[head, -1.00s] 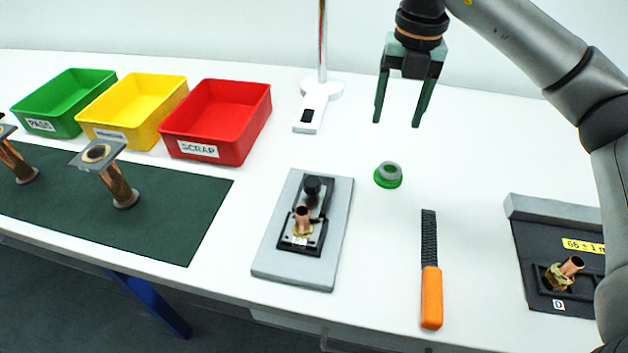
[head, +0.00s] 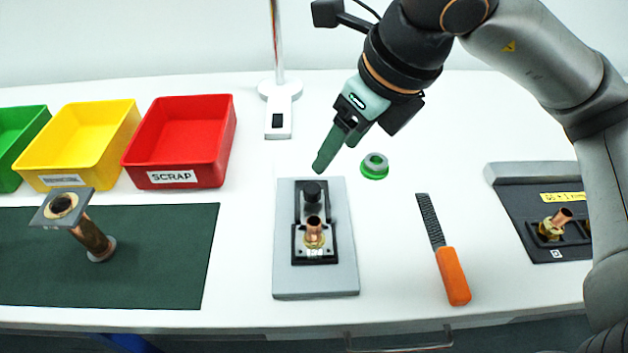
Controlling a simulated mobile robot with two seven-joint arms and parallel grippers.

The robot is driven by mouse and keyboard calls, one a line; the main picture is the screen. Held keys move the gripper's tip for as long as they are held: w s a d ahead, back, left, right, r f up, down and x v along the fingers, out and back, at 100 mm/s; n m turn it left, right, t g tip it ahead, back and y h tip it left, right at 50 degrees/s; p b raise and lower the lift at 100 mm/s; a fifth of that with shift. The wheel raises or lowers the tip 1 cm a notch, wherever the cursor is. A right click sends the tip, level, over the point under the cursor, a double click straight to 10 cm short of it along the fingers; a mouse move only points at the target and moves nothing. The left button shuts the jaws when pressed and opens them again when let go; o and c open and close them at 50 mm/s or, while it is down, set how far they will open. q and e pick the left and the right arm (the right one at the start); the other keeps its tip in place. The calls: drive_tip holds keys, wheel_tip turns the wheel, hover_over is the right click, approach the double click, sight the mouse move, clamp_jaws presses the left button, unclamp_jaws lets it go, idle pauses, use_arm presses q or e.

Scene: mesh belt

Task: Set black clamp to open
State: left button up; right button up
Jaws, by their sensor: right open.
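The black clamp (head: 312,192) sits on a grey base plate (head: 286,284) in the middle of the table. Its round black knob is at the far end, and a copper tube with a brass fitting (head: 314,232) stands in its black frame. My right gripper (head: 322,165) is open and empty, tilted down to the left, just above and behind the clamp's knob. Its fingers overlap in this view, and it appears apart from the clamp. My left gripper is not in view.
A green and grey ring (head: 375,166) lies right of the clamp, and an orange-handled file (head: 453,276) lies further right. A red SCRAP bin (head: 172,178) stands back left. A black fixture (head: 540,200) with another fitting is at the right.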

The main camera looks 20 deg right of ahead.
sight(313, 188)
drive_tip(key=x, duration=1.2)
drive_tip(key=shift+c, duration=0.3)
clamp_jaws()
idle(0.8)
